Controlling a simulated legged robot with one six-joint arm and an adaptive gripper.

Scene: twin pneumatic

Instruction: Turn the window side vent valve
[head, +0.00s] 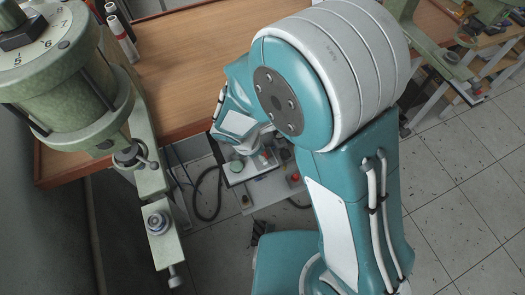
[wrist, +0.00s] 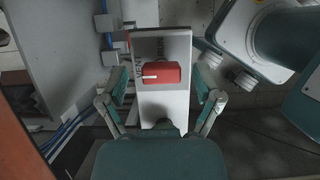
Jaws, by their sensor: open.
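A red valve knob (wrist: 161,73) with a white pointer line sits on a pale upright panel (wrist: 160,107) in the wrist view. The pointer line faces left, towards lettering that reads like VENT. My gripper (wrist: 159,88) is open, with one green-padded finger on each side of the knob. A gap shows between each finger and the knob; how far the fingertips reach in depth is unclear. In the head view my arm hides the gripper.
In the head view a small grey unit (head: 272,187) with coloured knobs stands low behind my arm. A wooden bench (head: 190,70) and a green machine (head: 70,85) are to the left. Blue tubes (wrist: 68,132) run left of the panel in the wrist view. Tiled floor lies right.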

